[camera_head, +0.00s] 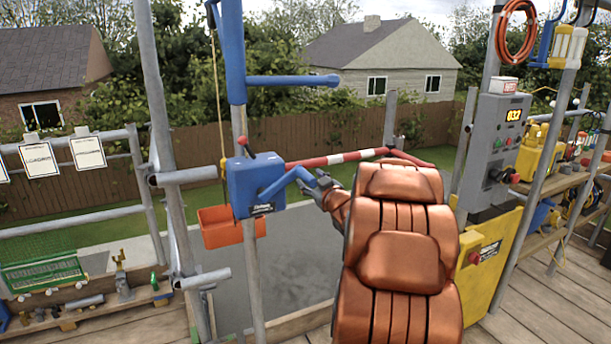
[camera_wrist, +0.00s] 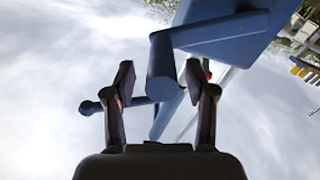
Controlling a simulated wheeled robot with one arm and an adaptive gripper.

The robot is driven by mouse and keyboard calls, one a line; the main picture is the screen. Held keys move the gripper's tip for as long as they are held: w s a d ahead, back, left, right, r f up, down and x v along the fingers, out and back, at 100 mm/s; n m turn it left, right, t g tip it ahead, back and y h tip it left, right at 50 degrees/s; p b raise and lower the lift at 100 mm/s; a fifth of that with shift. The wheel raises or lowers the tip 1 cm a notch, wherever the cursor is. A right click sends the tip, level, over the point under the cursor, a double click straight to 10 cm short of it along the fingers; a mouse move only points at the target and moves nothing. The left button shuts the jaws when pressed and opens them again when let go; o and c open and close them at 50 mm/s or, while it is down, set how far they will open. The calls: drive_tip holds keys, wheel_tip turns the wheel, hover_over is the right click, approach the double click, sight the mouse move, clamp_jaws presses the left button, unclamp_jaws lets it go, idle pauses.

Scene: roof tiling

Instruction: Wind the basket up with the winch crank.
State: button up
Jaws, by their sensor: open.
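The blue winch box (camera_head: 250,188) is fixed to an upright pole in the head view. Its blue crank (camera_head: 282,183) slants up and right from the box. My gripper (camera_head: 320,184) is at the crank's outer end, fingers pointing left toward the winch. In the wrist view the gripper (camera_wrist: 162,78) is open, and the blue crank handle (camera_wrist: 162,62) shows between its two fingers without clear contact. The crank arm (camera_wrist: 215,30) runs off to the upper right. The orange basket (camera_head: 218,233) is behind and left of the winch, partly hidden by the pole and box.
A rope (camera_head: 217,85) hangs down from the blue hoist arm (camera_head: 290,80). A red-and-white barrier bar (camera_head: 340,158) spans just above my gripper. A grey control box (camera_head: 494,150) and yellow cabinet (camera_head: 485,260) stand at right. Scaffold poles (camera_head: 160,120) stand left.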

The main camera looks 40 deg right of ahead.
drive_tip(key=shift+x, duration=1.8)
drive_tip(key=shift+c, duration=0.5)
clamp_jaws()
